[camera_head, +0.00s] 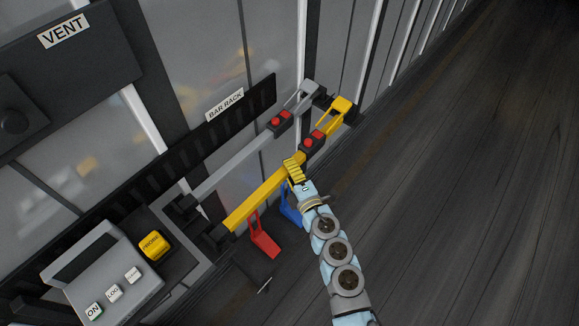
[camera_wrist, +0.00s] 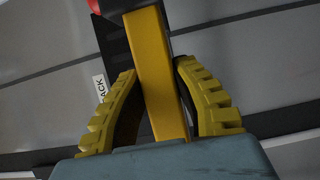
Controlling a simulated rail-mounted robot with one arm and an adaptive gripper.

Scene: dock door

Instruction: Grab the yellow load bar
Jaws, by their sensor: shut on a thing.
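The yellow load bar (camera_head: 257,203) runs diagonally along the rack in the head view, with a dark block and red buttons (camera_head: 313,139) and a yellow handle (camera_head: 341,108) toward its upper right end. My gripper (camera_head: 294,168) is at the bar, just below the dark block. In the wrist view the yellow bar (camera_wrist: 160,75) passes between the two yellow ribbed fingers of my gripper (camera_wrist: 160,105), one on each side. The gripper is shut on the bar. The fingers hide part of the bar in the head view.
A grey bar (camera_head: 235,165) lies parallel behind the yellow one, below the BAR RACK label (camera_head: 225,104). A red bracket (camera_head: 263,240) and a blue bracket (camera_head: 290,208) stand below. A grey control box (camera_head: 105,275) and yellow PROBE block (camera_head: 154,244) are lower left. The floor at right is clear.

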